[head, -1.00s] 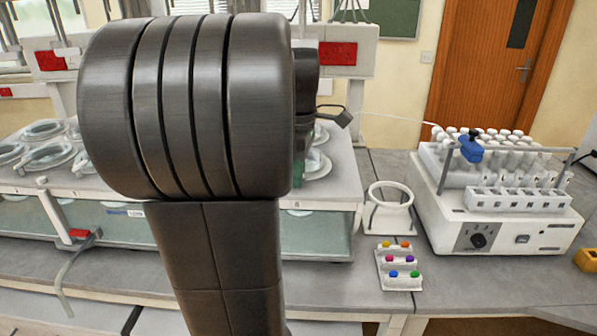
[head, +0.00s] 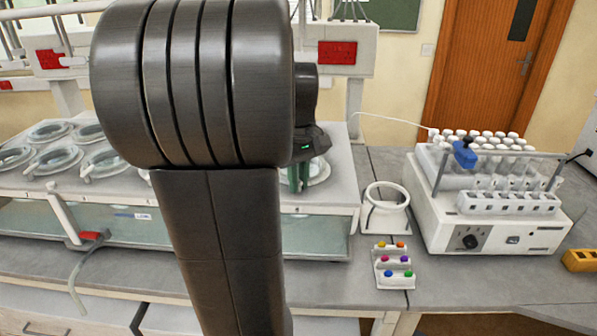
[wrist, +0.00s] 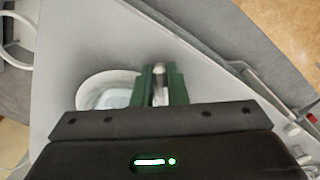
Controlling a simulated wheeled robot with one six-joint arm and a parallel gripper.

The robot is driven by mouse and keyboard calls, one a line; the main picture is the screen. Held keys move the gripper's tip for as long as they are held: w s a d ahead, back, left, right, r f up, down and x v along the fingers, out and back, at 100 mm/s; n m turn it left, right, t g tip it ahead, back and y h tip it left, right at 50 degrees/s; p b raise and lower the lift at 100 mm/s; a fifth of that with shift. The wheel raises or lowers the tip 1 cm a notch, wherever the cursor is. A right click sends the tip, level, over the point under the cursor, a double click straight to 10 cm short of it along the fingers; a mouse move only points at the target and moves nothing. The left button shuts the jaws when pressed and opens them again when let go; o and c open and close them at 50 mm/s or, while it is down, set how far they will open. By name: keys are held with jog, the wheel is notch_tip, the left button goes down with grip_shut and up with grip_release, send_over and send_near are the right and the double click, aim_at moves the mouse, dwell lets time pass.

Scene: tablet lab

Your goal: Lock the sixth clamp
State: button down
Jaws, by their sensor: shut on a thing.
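My gripper (wrist: 160,88) has green fingers and is shut on a small pale piece that looks like a clamp (wrist: 158,70). Only its light tip shows between the fingers in the wrist view. Right beside it, on the left, is a round glass vessel (wrist: 98,94) with a white rim, partly covered by the gripper. In the head view the gripper (head: 299,178) points down at the right end of the bath's grey top (head: 340,185), in front of a round vessel (head: 320,172). My arm hides the middle of the bath, and the clamp itself cannot be made out there.
Several more round vessels (head: 50,131) sit in the bath's top at the left. Right of the bath stand a white ring holder (head: 386,222), a small rack with coloured caps (head: 393,268) and a white instrument with tubes (head: 490,235). The bench front between them is clear.

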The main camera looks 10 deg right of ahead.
jog(key=m+p, duration=0.1)
jog(key=m, duration=0.3)
jog(key=shift+r+m+p, duration=0.15)
jog(key=shift+m+p, duration=0.15)
jog(key=shift+p, duration=0.1)
jog(key=shift+m+p, duration=0.7)
jog(key=shift+m, duration=1.6)
jog(key=c, duration=1.7)
grip_release()
notch_tip(320, 180, up, 14)
jog(key=shift+f, duration=0.2)
